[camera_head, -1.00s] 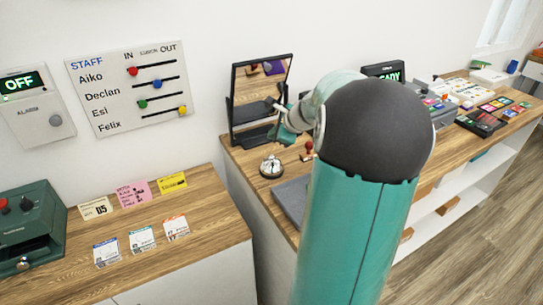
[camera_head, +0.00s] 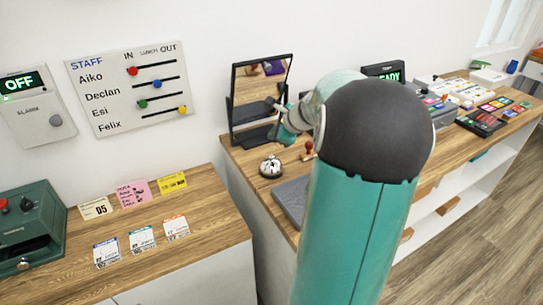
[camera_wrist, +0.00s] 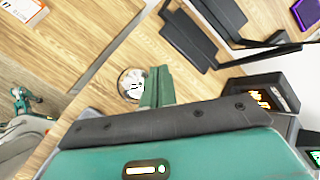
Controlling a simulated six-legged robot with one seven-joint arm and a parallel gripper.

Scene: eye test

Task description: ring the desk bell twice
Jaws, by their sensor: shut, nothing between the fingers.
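The desk bell (camera_head: 270,167) is a small silver dome on a dark base. It stands near the left front edge of the wooden counter in the head view. In the wrist view the bell (camera_wrist: 129,82) shows just left of my fingers, its right side partly covered by them. My gripper (camera_head: 281,133) is teal and appears above and slightly right of the bell in the head view, apart from it there. In the wrist view my gripper (camera_wrist: 157,84) has its fingers together with nothing between them. Whether a fingertip touches the bell cannot be told.
A black-framed stand (camera_head: 259,100) with a reflective panel rises behind the bell. A red-handled stamp (camera_head: 309,148) and a grey pad (camera_head: 291,200) are close by. The counter's left edge borders a lower desk (camera_head: 215,225) with cards and a green machine (camera_head: 32,226).

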